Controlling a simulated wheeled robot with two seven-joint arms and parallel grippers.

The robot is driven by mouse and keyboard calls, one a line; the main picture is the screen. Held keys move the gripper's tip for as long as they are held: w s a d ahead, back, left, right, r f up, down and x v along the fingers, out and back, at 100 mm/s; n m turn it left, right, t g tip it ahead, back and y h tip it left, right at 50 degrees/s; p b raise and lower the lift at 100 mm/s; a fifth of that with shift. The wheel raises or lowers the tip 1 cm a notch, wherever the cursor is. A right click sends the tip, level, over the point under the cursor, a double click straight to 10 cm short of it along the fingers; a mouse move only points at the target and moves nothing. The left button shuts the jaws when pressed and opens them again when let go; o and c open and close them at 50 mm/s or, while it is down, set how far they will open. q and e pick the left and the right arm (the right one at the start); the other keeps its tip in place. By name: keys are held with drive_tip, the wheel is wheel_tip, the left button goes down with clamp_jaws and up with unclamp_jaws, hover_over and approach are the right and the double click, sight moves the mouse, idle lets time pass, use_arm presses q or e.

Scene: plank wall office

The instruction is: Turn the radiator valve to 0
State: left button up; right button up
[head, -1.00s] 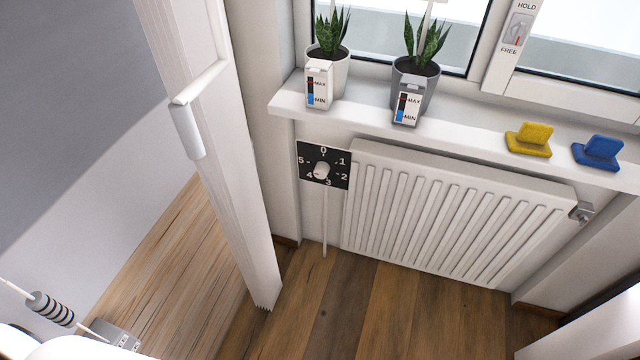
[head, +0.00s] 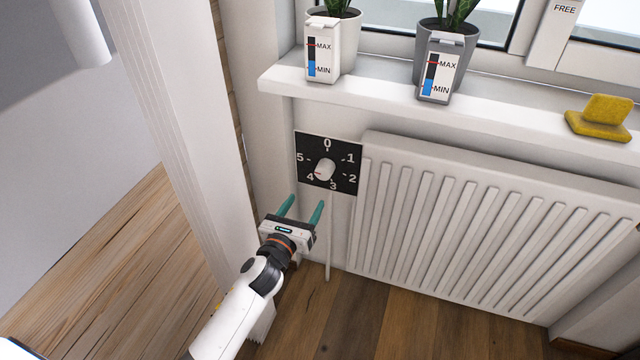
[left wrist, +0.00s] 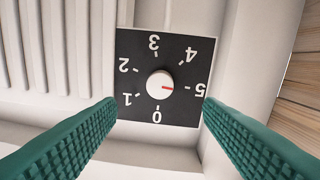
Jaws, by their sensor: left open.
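The radiator valve is a white round knob (head: 324,168) on a black square dial (head: 343,183) numbered 0 to 5, with 0 at the top. In the left wrist view the dial appears upside down, and the red mark on the knob (left wrist: 158,84) points toward 5. In the head view the mark points to the lower left, around 4 and 5. My left gripper (head: 305,200) is open and empty, its teal fingers pointing up at the dial from below left. In the left wrist view the fingers frame the knob from both sides, apart from it. My right gripper is not in view.
The ribbed white radiator (head: 480,220) stands right of the dial. A windowsill (head: 390,98) above holds potted plants with white level gauges and a yellow object (head: 600,120). A white door edge (head: 170,130) is close on the left. A thin pipe (head: 327,240) runs below the dial.

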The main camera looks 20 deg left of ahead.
sight(322, 176)
use_arm(q)
drive_tip(key=w, duration=0.3)
drive_tip(key=w+b, duration=0.1)
drive_tip(key=w, duration=0.5)
drive_tip(key=shift+w+d+b, duration=0.2)
drive_tip(key=shift+d+b, duration=0.1)
drive_tip(key=shift+d, duration=0.05)
drive_tip(key=shift+w, duration=0.55)
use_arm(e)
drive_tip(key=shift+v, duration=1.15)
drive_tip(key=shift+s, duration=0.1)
use_arm(q)
drive_tip(key=c, duration=1)
drive_tip(key=shift+o, duration=0.2)
